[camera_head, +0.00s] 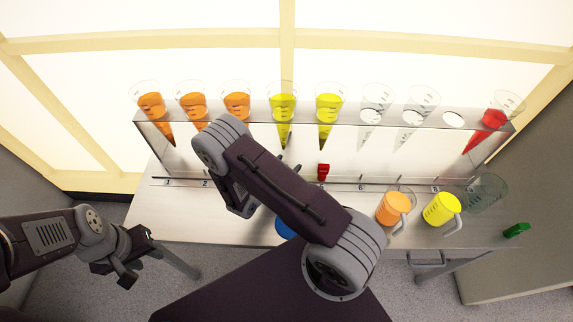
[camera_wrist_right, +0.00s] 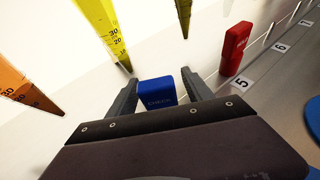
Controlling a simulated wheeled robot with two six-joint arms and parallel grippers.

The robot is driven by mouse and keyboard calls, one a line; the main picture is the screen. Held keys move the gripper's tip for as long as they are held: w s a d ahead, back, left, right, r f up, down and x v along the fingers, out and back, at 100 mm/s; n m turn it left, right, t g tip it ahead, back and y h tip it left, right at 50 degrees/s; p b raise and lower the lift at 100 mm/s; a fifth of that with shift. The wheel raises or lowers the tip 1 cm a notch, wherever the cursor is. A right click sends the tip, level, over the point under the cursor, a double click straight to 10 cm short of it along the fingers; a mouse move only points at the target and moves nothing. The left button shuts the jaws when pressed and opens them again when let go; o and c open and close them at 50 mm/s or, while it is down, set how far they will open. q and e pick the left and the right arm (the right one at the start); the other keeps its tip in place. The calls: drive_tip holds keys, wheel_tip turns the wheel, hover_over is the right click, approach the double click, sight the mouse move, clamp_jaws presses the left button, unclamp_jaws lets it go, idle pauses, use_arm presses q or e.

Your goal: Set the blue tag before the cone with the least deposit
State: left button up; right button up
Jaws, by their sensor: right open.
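The blue tag (camera_wrist_right: 157,91) stands upright between the two fingers of my open right gripper (camera_wrist_right: 159,88) in the right wrist view. In the head view my right arm hides the tag. Yellow cones (camera_head: 284,107) (camera_head: 328,107) hang in the rack; one tip shows just left of the tag in the wrist view. Orange cones (camera_head: 151,105) (camera_head: 193,105) (camera_head: 236,104) hang to the left, clear cones (camera_head: 375,117) (camera_head: 413,117) and a red cone (camera_head: 492,118) to the right. The deposit levels are too small to compare. My left gripper (camera_head: 143,262) is open and empty, off the table's left front.
A red tag (camera_head: 323,172) stands near label 5 and a green tag (camera_head: 516,230) at the far right. Orange (camera_head: 392,208), yellow (camera_head: 441,209) and clear (camera_head: 487,192) jugs stand front right. A blue disc (camera_head: 285,229) lies partly under my arm. One rack hole (camera_head: 453,119) is empty.

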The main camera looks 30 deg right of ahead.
drive_tip(key=v, duration=0.9)
drive_tip(key=shift+d, duration=0.1)
